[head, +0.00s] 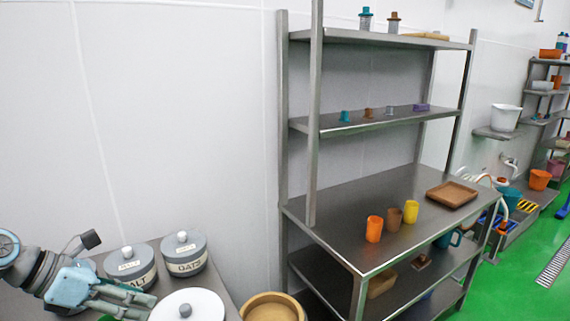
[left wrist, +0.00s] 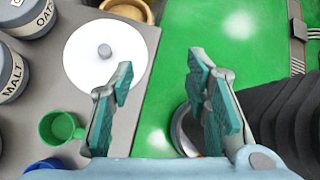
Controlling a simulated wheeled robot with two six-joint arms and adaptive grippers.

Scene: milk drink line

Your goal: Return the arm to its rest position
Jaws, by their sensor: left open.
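My left arm comes in from the lower left in the head view, with its gripper (head: 142,305) low over the counter beside the grey canisters. In the left wrist view the gripper (left wrist: 160,72) has its two teal-padded fingers spread wide apart, with nothing between them. The fingers reach over the counter edge and the green floor. My right gripper is in neither view.
Near the gripper are the MALT canister (head: 130,265), the OATS canister (head: 184,252), a white round lid (head: 200,305), a tan round container (head: 272,306) and a green mug (left wrist: 60,128). A steel shelf (head: 335,225) holding cups stands right of them.

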